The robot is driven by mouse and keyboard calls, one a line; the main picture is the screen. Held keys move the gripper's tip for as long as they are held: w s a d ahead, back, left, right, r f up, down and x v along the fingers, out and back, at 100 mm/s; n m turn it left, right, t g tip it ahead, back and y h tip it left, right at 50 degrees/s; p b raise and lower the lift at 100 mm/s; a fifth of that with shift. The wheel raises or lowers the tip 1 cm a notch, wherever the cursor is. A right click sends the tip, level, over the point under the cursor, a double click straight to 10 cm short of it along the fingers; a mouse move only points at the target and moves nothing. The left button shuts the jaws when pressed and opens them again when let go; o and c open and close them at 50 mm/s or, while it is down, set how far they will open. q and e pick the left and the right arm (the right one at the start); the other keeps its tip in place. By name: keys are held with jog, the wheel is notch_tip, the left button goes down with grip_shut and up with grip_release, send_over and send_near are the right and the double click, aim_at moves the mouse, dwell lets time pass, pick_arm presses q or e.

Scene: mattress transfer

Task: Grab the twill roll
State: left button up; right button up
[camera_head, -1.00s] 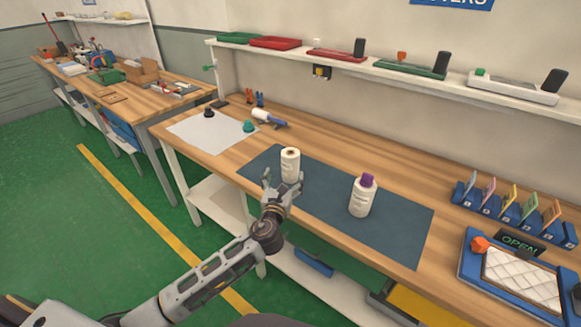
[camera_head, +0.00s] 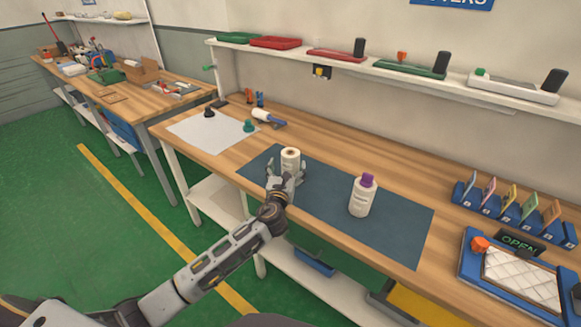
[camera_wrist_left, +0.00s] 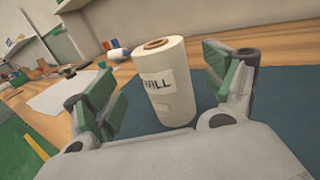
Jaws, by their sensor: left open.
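The twill roll (camera_head: 291,158) is a white upright cylinder with a brown core, standing on the dark blue mat (camera_head: 330,212). In the left wrist view the twill roll (camera_wrist_left: 166,85) shows a label reading "WILL", its start cut off from sight. My left gripper (camera_head: 287,178) is open at the roll's near side. In the left wrist view its green-padded fingers (camera_wrist_left: 165,85) stand on either side of the roll, with a gap on each side. A white bottle or roll with a purple top (camera_head: 362,196) stands to the right on the mat. My right gripper is not in view.
A white sheet (camera_head: 210,132) with dark and teal small items lies to the left on the wooden table. A blue holder with coloured cards (camera_head: 510,212) and a blue tray (camera_head: 515,275) stand at the right. A wall shelf (camera_head: 390,75) runs above the back.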

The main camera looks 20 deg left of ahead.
pick_arm(q)
jog(key=shift+w, duration=0.1)
jog(key=shift+w+a, duration=0.2)
jog(key=shift+w, duration=2.3)
jog(key=c, duration=1.3)
jog(key=shift+r, duration=0.1)
jog(key=shift+c, duration=0.2)
